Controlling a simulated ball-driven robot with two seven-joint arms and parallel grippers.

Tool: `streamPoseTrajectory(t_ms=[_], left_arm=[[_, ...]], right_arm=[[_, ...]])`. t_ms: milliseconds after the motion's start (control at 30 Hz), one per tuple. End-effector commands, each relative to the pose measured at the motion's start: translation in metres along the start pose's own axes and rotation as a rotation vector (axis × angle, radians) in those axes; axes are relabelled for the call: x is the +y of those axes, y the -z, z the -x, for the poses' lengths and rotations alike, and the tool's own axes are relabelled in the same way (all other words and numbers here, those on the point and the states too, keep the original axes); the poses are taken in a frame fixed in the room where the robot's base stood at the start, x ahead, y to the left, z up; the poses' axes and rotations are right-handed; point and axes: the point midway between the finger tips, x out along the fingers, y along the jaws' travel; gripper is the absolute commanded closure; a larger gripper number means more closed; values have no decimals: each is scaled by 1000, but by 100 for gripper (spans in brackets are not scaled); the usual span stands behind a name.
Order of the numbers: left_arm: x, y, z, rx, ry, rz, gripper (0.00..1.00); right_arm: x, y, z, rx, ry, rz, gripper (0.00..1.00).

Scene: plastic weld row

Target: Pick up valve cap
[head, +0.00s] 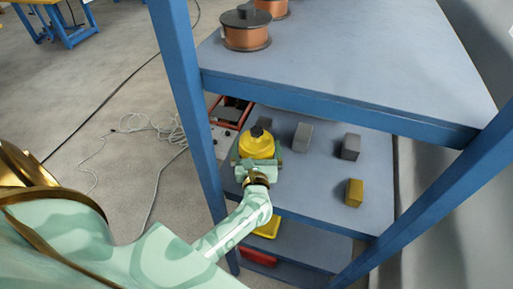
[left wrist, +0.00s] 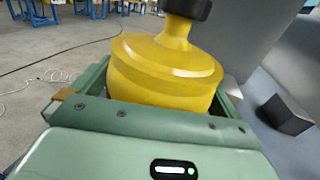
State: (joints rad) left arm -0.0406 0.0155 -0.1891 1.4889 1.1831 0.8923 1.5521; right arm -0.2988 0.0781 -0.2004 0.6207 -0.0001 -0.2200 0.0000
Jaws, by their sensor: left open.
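The valve cap appears to be the yellow rounded body (head: 257,147) with a narrow neck and a dark top, standing upright on the middle shelf in the head view. It also fills the centre of the left wrist view (left wrist: 165,75), its dark top cut off by the upper edge. My left gripper (head: 258,157) is open, with one finger on each side of the yellow body. The wrist view does not clearly show contact with either finger. The lower part of the body is hidden behind the gripper. My right gripper is not in view.
The middle shelf (head: 325,190) also holds grey blocks (head: 302,136) (head: 350,147) and a yellow block (head: 354,192) to the right. The upper shelf (head: 370,70) carries copper spools (head: 246,33). A blue post (head: 186,90) stands left of the gripper. Cables lie on the floor.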

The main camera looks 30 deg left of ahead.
Motion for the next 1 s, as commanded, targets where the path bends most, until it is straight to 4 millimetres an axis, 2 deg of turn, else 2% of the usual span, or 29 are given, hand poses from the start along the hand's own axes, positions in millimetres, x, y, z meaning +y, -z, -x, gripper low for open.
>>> streamPoseTrajectory(t_ms=[167, 200, 300, 667, 767, 900, 1000], left_arm=[[0, 0, 0, 0, 0, -1, 0], [0, 0, 0, 0, 0, -1, 11], [0, 0, 0, 0, 1, -1, 36], [0, -5, 0, -2, 1, 0, 36], [0, -15, 0, -3, 1, 0, 36], [0, -39, 0, -4, 1, 0, 36], [1, -61, 18, -1, 2, 0, 36]], right_arm=[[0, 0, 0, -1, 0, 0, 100], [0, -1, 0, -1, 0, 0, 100], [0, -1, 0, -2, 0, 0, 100], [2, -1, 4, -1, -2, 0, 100], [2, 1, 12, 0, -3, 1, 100], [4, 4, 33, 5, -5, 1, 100], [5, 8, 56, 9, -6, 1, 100]])
